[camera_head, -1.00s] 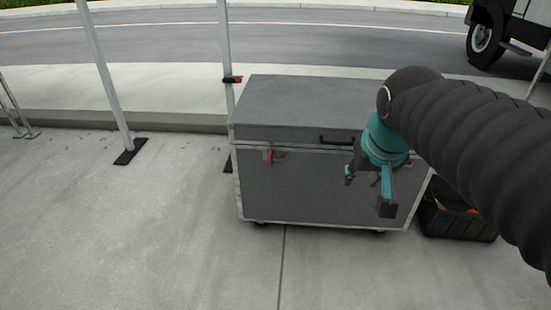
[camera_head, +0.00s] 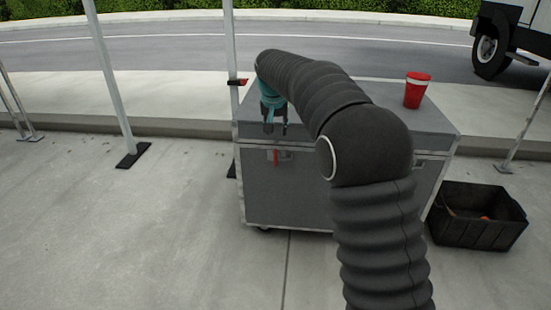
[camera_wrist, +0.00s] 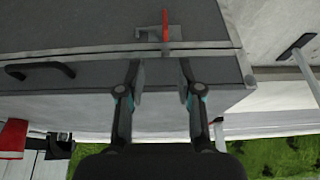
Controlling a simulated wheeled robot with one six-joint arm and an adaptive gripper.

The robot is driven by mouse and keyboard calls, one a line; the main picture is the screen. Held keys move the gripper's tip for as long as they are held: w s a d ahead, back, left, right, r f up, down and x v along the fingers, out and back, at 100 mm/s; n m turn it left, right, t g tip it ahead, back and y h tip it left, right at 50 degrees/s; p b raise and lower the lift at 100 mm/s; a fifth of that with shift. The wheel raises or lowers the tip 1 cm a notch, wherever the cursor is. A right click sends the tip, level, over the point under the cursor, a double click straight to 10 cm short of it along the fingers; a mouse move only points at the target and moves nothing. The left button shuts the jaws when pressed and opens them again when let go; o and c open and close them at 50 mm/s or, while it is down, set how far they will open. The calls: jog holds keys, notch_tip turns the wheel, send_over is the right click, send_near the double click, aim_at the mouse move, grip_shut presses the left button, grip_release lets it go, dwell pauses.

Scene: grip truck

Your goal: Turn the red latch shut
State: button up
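The red latch (camera_head: 276,157) hangs on a small metal plate on the front of the grey case (camera_head: 300,198), at the left, just below the lid seam. Its red handle points down in the head view. The latch (camera_wrist: 165,27) also shows at the top of the wrist view, beyond my fingertips. My gripper (camera_head: 274,132) is at the case's left part, above the latch in the picture. In the wrist view my gripper (camera_wrist: 159,62) has its two fingers spread apart with nothing between them. The fingertips are apart from the latch.
A red cup (camera_head: 416,92) stands on the lid at the right. A black handle (camera_wrist: 40,70) is on the case front. A black crate (camera_head: 478,232) stands on the ground at the right. A white pole (camera_head: 231,60) rises close to the case's left end. Ground in front is clear.

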aim_at(275, 151)
jog(key=x, duration=0.5)
jog(key=b+x, duration=0.1)
jog(key=x, duration=0.4)
jog(key=a+x, duration=0.1)
jog(key=x, duration=0.4)
jog(key=shift+w+b, duration=0.25)
jog(key=shift+b, duration=0.05)
jog(key=shift+r, duration=0.1)
grip_shut()
